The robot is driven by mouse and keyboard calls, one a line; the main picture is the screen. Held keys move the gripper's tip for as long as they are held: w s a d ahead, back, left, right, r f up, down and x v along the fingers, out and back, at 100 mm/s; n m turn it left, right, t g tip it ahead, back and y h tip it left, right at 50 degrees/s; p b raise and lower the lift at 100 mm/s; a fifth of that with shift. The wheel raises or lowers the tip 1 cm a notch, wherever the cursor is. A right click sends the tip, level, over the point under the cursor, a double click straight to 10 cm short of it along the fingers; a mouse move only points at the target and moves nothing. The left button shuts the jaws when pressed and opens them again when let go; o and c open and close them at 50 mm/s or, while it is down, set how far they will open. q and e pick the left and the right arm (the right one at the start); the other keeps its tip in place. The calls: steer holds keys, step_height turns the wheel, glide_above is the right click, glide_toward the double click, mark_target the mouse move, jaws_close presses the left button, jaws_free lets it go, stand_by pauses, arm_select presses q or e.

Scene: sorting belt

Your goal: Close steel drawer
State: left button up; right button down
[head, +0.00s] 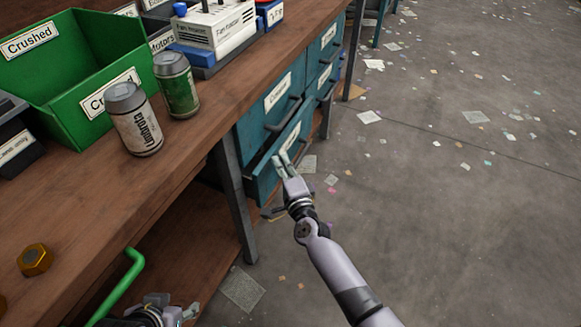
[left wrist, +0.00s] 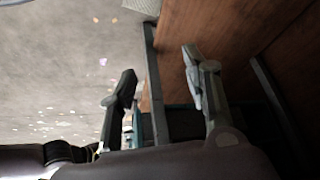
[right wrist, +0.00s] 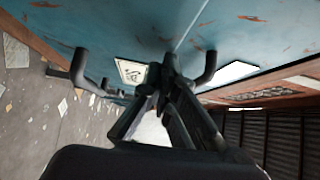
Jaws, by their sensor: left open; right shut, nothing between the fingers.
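A teal drawer unit sits under the workbench in the head view. Its lower near drawer (head: 264,187) stands out a little from the unit, with a dark gap behind its front. The upper near drawer (head: 256,124) looks flush and has a white label and a dark bar handle. I cannot read which label says steel. My right gripper (head: 281,162) is shut and empty, with its fingertips at the lower near drawer's front. The right wrist view shows my fingers (right wrist: 158,82) close to a teal front (right wrist: 130,30) with dark handles. My left gripper (head: 172,312) is open and empty at the bottom left.
The wooden bench top (head: 190,140) carries two cans, a green bin (head: 75,75) and an orange nut (head: 35,260). A dark bench leg (head: 235,200) stands just left of the drawers. The floor at right is open, with scattered scraps.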

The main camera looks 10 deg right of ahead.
mark_target(270, 160)
steer(key=w+a, duration=0.2)
steer(key=a, duration=0.1)
arm_select(q)
steer(key=w, duration=0.1)
steer(key=w+t, duration=0.1)
steer(key=w+r, duration=0.1)
steer(key=shift+d+t+h, duration=0.3)
steer(key=shift+d+t, duration=0.1)
arm_select(e)
steer(key=shift+r, duration=0.1)
steer(key=shift+a, duration=0.15)
